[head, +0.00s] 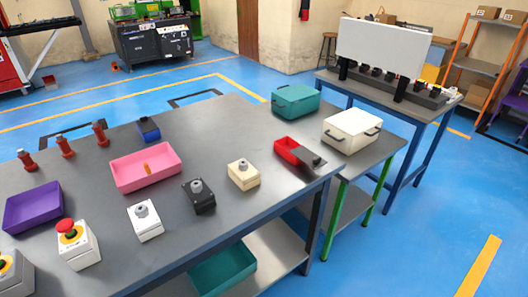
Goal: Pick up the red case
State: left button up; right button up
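The red case (287,148) lies on the right end of the grey worktable (235,118), close to its right edge. It is a small, low red box. A dark flat piece (308,158) with a small knob-like part extends from its right side; I cannot tell if this is a lid or a separate part. Neither of my grippers shows in the head view, so nothing is seen touching the case.
A cream control box (243,174) and a black one (198,196) stand left of the case. A pink tray (146,182) and purple tray (33,208) lie further left. A teal case (295,101) and white case (351,131) sit on a green-legged table beyond.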

aim_at(282, 146)
jog(key=i+l+u, duration=0.15)
jog(key=l+u, duration=0.15)
jog(key=u, duration=0.15)
jog(key=i+l+u, duration=0.1)
jog(key=l+u, duration=0.7)
jog(key=l, duration=0.5)
jog(key=l+u, duration=0.15)
jog(key=l, duration=2.35)
